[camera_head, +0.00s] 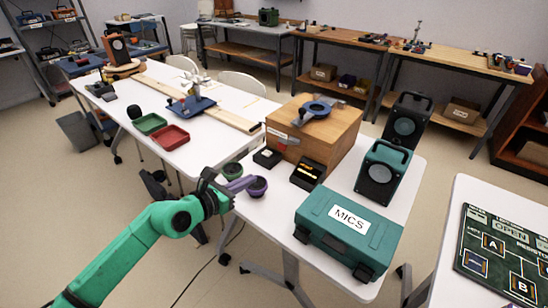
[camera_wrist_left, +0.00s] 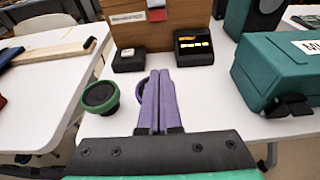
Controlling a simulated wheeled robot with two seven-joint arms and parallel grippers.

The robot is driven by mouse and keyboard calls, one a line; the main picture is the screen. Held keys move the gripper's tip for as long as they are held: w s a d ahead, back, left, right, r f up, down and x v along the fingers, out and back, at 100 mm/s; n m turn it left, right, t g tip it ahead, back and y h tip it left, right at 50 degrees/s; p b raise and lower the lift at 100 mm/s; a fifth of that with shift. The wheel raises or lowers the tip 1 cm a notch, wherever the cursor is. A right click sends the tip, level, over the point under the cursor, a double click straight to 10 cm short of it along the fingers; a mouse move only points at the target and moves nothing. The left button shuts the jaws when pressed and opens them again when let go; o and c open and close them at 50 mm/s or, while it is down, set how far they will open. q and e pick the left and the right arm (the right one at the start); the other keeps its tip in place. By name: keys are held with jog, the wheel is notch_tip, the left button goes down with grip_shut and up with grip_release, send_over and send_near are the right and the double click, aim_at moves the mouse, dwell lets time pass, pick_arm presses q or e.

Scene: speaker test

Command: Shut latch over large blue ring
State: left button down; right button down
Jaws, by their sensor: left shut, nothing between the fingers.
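My left gripper (camera_head: 248,181) has purple fingers pressed together, empty, in front of and lower than the box. In the left wrist view the shut fingers (camera_wrist_left: 159,100) point toward the box front (camera_wrist_left: 185,33); the ring is out of that view. My right gripper is not in view.
Small black boxes (camera_head: 267,158) (camera_head: 308,173) stand before the wooden box. A teal MICS case (camera_head: 325,240) and speakers (camera_head: 380,177) (camera_head: 405,125) stand to the right.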

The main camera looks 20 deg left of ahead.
aim_at(288, 144)
pick_arm(q)
jog(key=x, duration=1)
jog(key=shift+w+b, duration=0.2)
jog(key=shift+b, duration=0.2)
jog(key=r, duration=0.1)
jog(key=w+r+p, duration=0.1)
jog(key=r+p, duration=0.1)
jog(key=shift+w+d+r, duration=0.25)
jog(key=shift+w+d, duration=0.05)
jog(key=shift+d, duration=0.05)
